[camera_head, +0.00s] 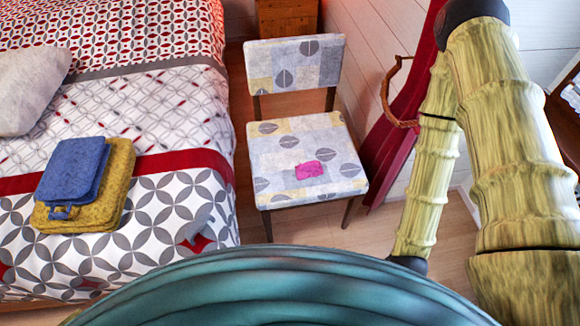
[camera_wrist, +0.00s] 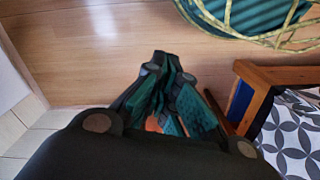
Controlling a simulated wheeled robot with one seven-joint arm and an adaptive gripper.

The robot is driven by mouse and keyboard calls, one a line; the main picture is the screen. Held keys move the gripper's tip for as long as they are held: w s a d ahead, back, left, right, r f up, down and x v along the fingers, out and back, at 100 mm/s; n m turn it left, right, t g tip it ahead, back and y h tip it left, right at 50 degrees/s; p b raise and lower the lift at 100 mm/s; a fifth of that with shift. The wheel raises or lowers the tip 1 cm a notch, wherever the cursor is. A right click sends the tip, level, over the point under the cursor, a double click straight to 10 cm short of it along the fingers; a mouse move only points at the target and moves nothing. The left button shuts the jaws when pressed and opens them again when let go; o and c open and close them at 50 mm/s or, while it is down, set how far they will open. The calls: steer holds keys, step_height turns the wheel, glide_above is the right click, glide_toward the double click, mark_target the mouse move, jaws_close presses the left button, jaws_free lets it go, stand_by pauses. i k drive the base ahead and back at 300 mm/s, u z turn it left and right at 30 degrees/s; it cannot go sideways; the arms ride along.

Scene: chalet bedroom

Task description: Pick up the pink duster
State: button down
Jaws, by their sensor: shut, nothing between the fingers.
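The pink duster (camera_head: 309,170) is a small bright pink piece lying on the seat of the patterned chair (camera_head: 300,190) in the head view. It lies slightly right of the seat's middle, with clear seat around it. My gripper (camera_wrist: 165,75) shows in the wrist view, shut and empty above the wooden floor. It is away from the duster, which does not show in that view. In the head view my arm rises on the right, and the gripper is out of sight.
A red curtain (camera_head: 390,160) hangs by the wall on the right. Bare floor (camera_wrist: 90,60) lies below my gripper, with a wooden bed frame (camera_wrist: 262,78) to its right.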

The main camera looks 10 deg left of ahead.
mark_target(313, 169)
steer(key=k, duration=1.15)
steer(key=u, duration=0.9)
steer(key=i, duration=1.55)
steer(key=z, duration=0.6)
